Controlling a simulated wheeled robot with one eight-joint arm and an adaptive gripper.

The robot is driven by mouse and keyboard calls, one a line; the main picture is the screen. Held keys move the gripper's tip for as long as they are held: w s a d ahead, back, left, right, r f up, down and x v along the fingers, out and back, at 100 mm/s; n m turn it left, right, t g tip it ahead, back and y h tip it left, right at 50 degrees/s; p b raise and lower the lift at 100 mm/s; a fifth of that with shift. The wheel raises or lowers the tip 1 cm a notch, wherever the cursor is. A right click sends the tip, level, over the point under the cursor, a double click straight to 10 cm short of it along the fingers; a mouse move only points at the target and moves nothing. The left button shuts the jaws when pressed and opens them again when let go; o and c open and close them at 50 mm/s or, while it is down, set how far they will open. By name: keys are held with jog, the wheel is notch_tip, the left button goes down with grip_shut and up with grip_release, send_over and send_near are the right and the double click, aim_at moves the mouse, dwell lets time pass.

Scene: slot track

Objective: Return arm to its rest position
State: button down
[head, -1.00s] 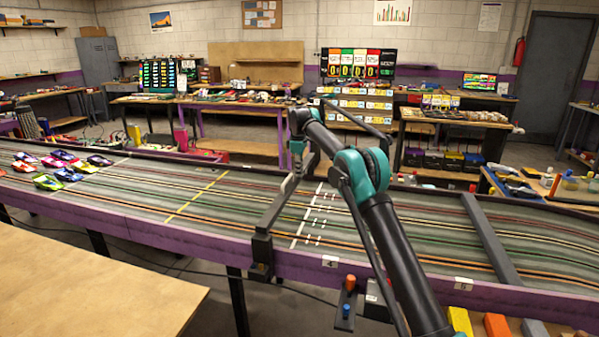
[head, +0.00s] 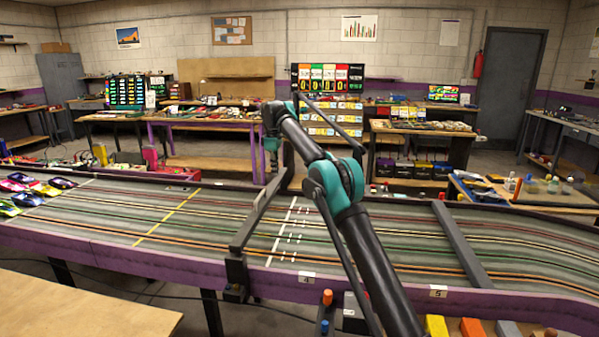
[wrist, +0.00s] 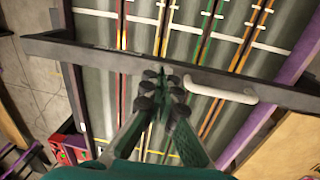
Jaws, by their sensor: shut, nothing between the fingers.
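My arm (head: 346,210) reaches up from the bottom right of the head view, over the track. Its far end hangs near the dark gantry bar in that view, and the fingers are hard to make out there. In the wrist view my gripper (wrist: 162,88) is shut and empty, its dark fingertips together above the slot track (wrist: 185,25). The dark gantry bar (wrist: 90,55) with a pale handle (wrist: 222,86) crosses that view just beyond the fingertips. I cannot tell whether the fingers touch it.
The slot track (head: 120,222) runs across the head view with several toy cars (head: 30,190) at its left end. A grey bar (head: 462,245) crosses it on the right. A wooden table (head: 80,305) is at the lower left. Workbenches (head: 210,120) line the back wall.

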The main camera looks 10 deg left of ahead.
jog(key=s+d+r+m, duration=0.1)
jog(key=s+d+m, duration=0.1)
jog(key=d, duration=0.4)
jog(key=s+d+r+m, duration=0.1)
jog(key=s+d+m, duration=0.1)
jog(key=d, duration=0.5)
jog(key=s+d+f+m+t, duration=0.25)
jog(key=s+d+m, duration=0.25)
jog(key=s+d, duration=0.7)
jog(key=s+d+f+m, duration=0.2)
jog(key=s+d+f, duration=0.3)
jog(key=s, duration=0.6)
jog(key=s+d+f+m, duration=0.3)
jog(key=s+d+f, duration=0.2)
jog(key=s, duration=0.7)
jog(key=s+d+f+m, duration=0.2)
jog(key=s+d+f, duration=0.3)
jog(key=s+f, duration=0.3)
jog(key=s, duration=0.4)
jog(key=shift+f+m, duration=0.3)
